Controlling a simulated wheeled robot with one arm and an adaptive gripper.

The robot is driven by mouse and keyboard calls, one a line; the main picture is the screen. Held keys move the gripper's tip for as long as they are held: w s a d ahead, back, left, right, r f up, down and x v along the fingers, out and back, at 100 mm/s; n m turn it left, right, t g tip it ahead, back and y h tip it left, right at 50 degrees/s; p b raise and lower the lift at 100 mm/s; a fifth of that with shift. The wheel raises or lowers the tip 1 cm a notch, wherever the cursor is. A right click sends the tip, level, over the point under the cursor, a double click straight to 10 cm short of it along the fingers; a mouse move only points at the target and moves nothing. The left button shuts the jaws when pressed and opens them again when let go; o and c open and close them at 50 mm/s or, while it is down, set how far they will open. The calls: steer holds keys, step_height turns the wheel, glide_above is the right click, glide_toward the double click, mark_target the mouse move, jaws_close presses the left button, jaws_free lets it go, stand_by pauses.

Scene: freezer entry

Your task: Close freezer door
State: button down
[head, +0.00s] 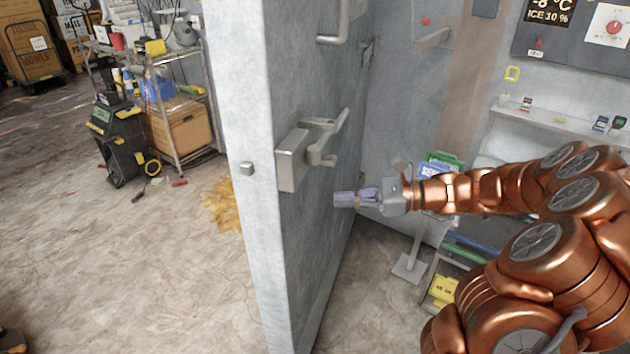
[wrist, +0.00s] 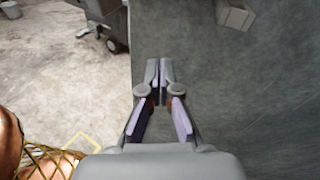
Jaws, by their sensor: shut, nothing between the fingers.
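The freezer door (head: 310,75) is a thick grey slab standing open, its edge towards me in the head view. It carries a metal latch box with a lever handle (head: 318,140) and another bar handle (head: 335,22) higher up. My gripper (head: 340,199) is shut and empty, beside the inner face of the door, below and right of the latch. In the wrist view my gripper (wrist: 158,72) is in front of the grey door face (wrist: 250,100). I cannot tell whether the fingertips touch the door.
A yellow spill (head: 222,205) lies near the door edge. Right are a wall shelf (head: 550,122) and a yellow bin (head: 443,291). The left floor is open.

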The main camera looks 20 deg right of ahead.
steer(key=w+d+f+m+t, duration=0.15)
steer(key=d+m+t, duration=0.25)
steer(key=d, duration=0.4)
steer(key=w+p+x, duration=0.1)
steer(key=p+x, duration=0.1)
steer(key=x, duration=1.2)
steer(key=shift+p, duration=0.35)
steer(key=shift+d+f, duration=0.1)
steer(key=shift+d, duration=0.05)
